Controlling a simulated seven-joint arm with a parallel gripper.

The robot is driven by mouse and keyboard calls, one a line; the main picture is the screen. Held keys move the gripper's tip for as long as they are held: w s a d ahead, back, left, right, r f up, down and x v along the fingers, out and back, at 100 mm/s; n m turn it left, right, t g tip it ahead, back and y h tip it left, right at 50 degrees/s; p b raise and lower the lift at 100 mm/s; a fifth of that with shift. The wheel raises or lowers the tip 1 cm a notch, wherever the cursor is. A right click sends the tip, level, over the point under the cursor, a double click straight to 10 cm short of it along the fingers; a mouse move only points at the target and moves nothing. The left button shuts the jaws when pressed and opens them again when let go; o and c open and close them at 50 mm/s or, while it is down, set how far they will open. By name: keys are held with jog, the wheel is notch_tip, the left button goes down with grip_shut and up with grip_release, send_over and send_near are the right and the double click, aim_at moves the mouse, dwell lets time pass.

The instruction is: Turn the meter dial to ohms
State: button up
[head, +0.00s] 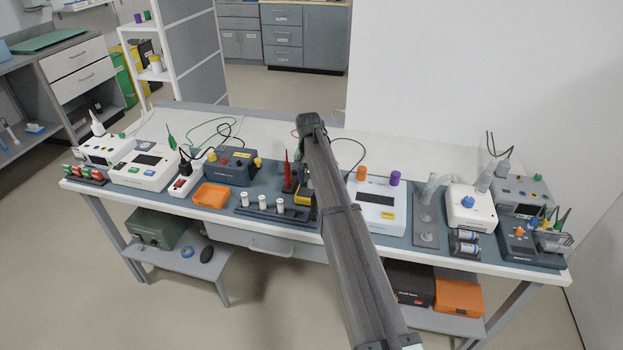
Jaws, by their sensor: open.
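A small yellow-and-dark device (304,199), which looks like a hand meter, is on the blue-grey bench mat just left of my arm. My arm covers part of it, and I cannot make out its dial or setting. A red probe (287,172) stands upright in a dark holder beside it. My arm reaches from the bottom of the picture up over the bench, with its bend above the mat's back edge. My gripper is hidden behind the arm, around the meter's area, and I cannot see whether it touches anything.
Left of the meter are a rack of white cylinders (262,207), an orange tray (211,195) and a dark-blue box (232,166). Right of my arm is a white unit (377,206) with orange and purple knobs. The white bench top (425,165) behind is mostly clear.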

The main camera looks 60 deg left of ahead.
aim_at(310, 181)
notch_tip(310, 181, up, 14)
jog(key=shift+s+a, duration=0.2)
dwell(0.4)
jog(key=shift+f, duration=0.15)
dwell(0.3)
